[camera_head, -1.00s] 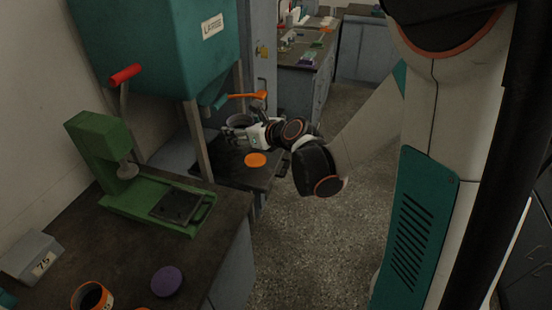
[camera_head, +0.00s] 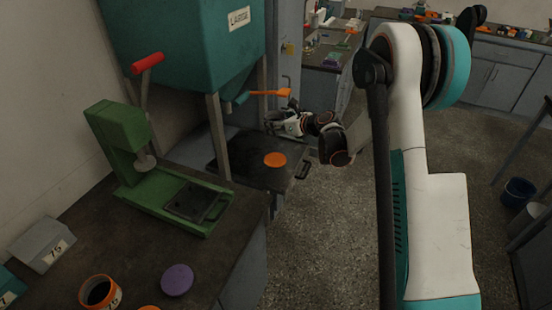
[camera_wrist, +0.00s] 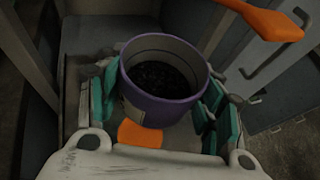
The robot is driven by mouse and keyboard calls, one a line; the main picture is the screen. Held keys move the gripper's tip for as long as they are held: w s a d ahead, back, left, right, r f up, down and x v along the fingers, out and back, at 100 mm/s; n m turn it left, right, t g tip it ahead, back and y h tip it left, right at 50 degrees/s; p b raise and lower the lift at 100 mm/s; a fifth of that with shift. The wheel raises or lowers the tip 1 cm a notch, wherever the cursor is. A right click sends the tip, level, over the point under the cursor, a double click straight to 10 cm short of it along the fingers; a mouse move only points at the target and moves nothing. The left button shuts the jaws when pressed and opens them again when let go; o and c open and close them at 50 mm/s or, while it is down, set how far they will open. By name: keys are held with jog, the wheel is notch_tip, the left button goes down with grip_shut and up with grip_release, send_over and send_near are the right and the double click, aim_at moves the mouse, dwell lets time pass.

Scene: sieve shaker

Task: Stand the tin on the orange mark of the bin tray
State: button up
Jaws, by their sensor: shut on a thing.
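The tin (camera_wrist: 160,92) is open-topped, with a purple outside and dark grains inside. It sits between the teal fingers of my gripper (camera_wrist: 158,100), which is shut on it. The tin looks upright or nearly so. The orange mark (camera_head: 275,160) is a round disc on the dark bin tray (camera_head: 298,153) under the teal hopper. In the head view my gripper (camera_head: 276,122) is behind the mark, near the hopper outlet. In the wrist view the mark (camera_wrist: 140,134) shows just below the tin, partly covered. I cannot tell the tin's height above the tray.
The teal hopper (camera_head: 180,60) marked LARGE stands on metal legs (camera_head: 218,138) close to my gripper. An orange-handled lever (camera_head: 270,93) sticks out near the outlet. A green press (camera_head: 150,170), a purple disc (camera_head: 177,280) and an orange tin (camera_head: 100,291) are on the near bench.

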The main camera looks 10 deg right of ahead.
aim_at(276, 161)
notch_tip(276, 161, down, 15)
jog(key=b, duration=0.4)
jog(key=shift+r+b, duration=0.1)
jog(key=shift+b, duration=0.3)
jog(key=o, duration=1.1)
jog(key=shift+s+d+r, duration=0.15)
jog(key=shift+s, duration=0.05)
jog(key=p+v, duration=0.4)
jog(key=v, duration=0.7)
jog(key=shift+s, duration=0.2)
jog(key=shift+r, duration=0.1)
